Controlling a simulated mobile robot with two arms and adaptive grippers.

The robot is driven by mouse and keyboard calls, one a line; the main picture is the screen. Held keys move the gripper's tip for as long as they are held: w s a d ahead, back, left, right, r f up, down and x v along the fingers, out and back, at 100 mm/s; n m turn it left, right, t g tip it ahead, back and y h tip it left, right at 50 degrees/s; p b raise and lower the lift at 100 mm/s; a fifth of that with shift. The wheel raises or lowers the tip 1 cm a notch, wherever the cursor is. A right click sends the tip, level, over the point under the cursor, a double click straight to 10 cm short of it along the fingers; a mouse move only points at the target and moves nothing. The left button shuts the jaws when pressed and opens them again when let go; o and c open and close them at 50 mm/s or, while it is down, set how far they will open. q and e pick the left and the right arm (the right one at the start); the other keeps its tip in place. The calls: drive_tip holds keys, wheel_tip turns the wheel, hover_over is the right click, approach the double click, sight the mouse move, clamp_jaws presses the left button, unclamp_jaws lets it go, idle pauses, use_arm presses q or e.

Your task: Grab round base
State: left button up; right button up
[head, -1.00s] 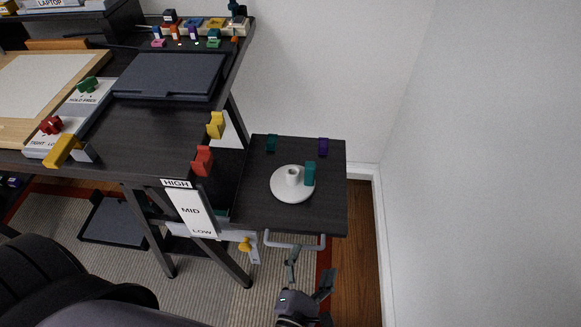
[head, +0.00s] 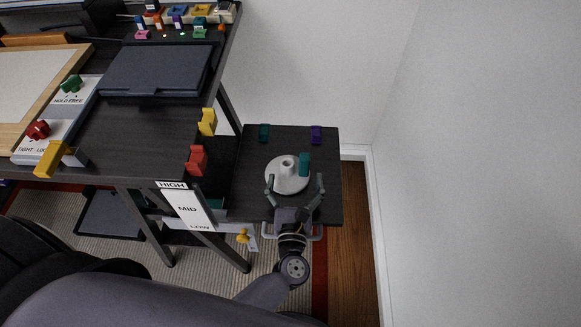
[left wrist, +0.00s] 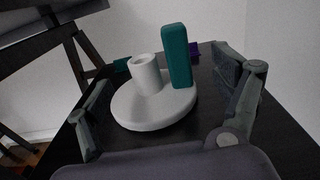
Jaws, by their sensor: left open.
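The round base (head: 284,181) is a white disc with a short hollow white post on top. It lies on the small dark side table, and it also shows in the left wrist view (left wrist: 152,114). A teal upright block (left wrist: 178,56) stands at its right side, overlapping the disc in view. My left gripper (head: 295,184) is open, with its fingers spread to either side of the disc's near part. In the left wrist view the disc lies between the two fingers, and I see no contact. My right gripper is not in view.
The side table (head: 330,205) also carries a small teal block (head: 264,132) and a purple block (head: 316,134) at its back. The big desk (head: 130,135) with red and yellow clips on its edge stands left. A white wall is right.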

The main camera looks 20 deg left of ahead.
use_arm(q)
drive_tip(key=shift+w+a+r+p, duration=0.15)
drive_tip(key=shift+w+p, duration=0.15)
drive_tip(key=shift+w, duration=0.25)
drive_tip(key=p+x, duration=0.1)
drive_tip(key=x, duration=0.2)
drive_tip(key=shift+w+a, duration=0.25)
drive_tip(key=shift+w, duration=0.05)
drive_tip(key=shift+w+a+f, duration=0.1)
drive_tip(key=shift+w+f, duration=0.15)
drive_tip(key=shift+w, duration=0.1)
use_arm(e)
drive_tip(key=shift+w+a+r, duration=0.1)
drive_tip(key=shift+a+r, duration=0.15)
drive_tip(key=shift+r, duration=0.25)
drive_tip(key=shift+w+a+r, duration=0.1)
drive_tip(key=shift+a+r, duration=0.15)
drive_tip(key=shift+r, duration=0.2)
use_arm(q)
drive_tip(key=shift+s, duration=0.1)
drive_tip(key=c, duration=0.8)
drive_tip(key=shift+r, duration=0.1)
drive_tip(key=c, duration=0.7)
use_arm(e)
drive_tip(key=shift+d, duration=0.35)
